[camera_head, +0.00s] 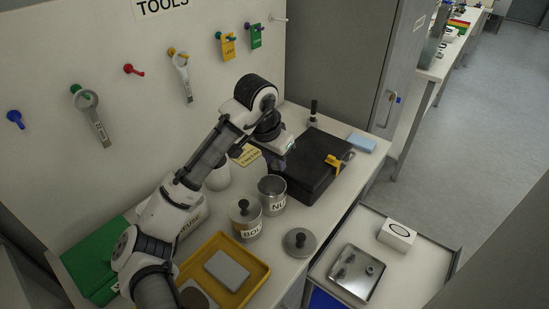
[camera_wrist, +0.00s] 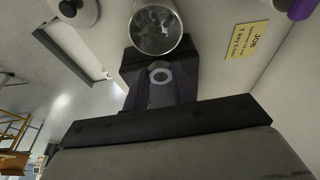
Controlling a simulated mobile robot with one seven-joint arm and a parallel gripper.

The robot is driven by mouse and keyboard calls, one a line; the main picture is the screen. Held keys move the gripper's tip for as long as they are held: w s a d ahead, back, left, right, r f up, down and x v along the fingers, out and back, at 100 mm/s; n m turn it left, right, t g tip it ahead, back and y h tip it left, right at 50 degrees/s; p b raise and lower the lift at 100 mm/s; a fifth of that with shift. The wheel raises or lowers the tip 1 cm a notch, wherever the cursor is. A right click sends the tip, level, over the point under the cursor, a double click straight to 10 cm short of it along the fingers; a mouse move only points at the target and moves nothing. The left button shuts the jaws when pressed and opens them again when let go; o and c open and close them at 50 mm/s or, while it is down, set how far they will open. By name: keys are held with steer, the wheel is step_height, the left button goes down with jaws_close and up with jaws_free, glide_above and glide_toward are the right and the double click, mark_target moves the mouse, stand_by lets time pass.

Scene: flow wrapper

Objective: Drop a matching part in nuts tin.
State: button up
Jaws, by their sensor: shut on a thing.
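The nuts tin (camera_head: 272,193), a metal tin with its label partly showing as "NU", stands open on the bench. In the wrist view the open tin (camera_wrist: 157,28) is at the top, with several grey pieces inside. My gripper (camera_head: 275,163) is above the bench, just behind the tin in the head view. In the wrist view my gripper (camera_wrist: 160,88) is shut on a grey metal nut (camera_wrist: 160,74), its hole facing the camera. The nut appears just below the tin's rim in that view; the height between them is unclear.
A lidded tin marked "BOL" (camera_head: 246,221) stands beside the nuts tin, and a loose knobbed lid (camera_head: 299,243) lies in front. A black case (camera_head: 318,165) is to the right, a yellow tray (camera_head: 246,291) to the left. A metal tray (camera_head: 357,277) holds small parts on the lower cart.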

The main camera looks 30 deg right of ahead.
steer(key=o, duration=1)
steer(key=shift+o, duration=0.2)
steer(key=b+v, duration=0.1)
steer(key=v, duration=1.3)
steer(key=shift+f, duration=0.15)
